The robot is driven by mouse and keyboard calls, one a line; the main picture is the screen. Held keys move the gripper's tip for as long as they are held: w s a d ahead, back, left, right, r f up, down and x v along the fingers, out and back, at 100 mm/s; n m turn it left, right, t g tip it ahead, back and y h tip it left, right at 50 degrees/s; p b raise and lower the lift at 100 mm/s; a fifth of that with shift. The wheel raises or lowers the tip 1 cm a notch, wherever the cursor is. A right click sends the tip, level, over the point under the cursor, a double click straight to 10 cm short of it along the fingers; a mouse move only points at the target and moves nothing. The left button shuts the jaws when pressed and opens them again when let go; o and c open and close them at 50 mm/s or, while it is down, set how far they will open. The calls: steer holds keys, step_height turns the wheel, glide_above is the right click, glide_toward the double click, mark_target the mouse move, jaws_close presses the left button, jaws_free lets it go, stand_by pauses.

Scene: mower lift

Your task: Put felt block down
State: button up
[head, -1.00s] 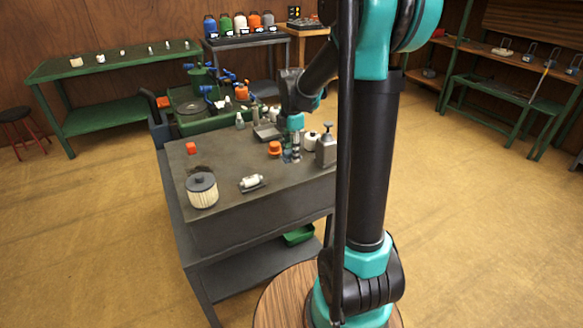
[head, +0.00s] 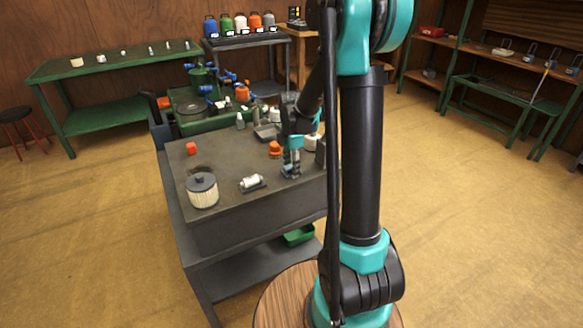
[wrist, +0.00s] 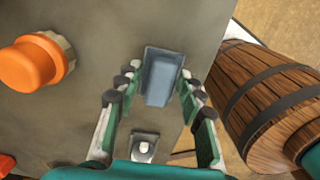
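A blue-grey block, which I take to be the felt block (wrist: 165,85), lies between the fingers of my gripper (wrist: 161,70) in the wrist view. The fingertips flank its two long sides, and it appears held, though the contact is hard to see. A darker rim or shadow shows around its far end. In the head view my gripper (head: 291,170) points down low over the front right part of the grey bench top (head: 240,205). The block is small and partly hidden by the fingers there. Whether its underside touches the bench is not clear.
An orange-capped thing (wrist: 30,62) stands left of the gripper; it also shows in the head view (head: 275,148). A white cylinder on a dark cradle (head: 252,183) and a pleated filter (head: 202,190) stand to the left. The bench edge is close on the right.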

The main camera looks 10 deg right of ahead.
steer(key=o, duration=0.4)
step_height(320, 180, up, 12)
steer(key=s+d+f+m+t, duration=0.2)
steer(key=s+f+m, duration=0.4)
steer(key=s+m, duration=0.4)
steer(key=s+d+f+m+t, duration=0.2)
steer(key=s+f+m, duration=0.4)
steer(key=s+m, duration=0.5)
steer(key=shift+s+m, duration=0.3)
steer(key=shift+s, duration=0.25)
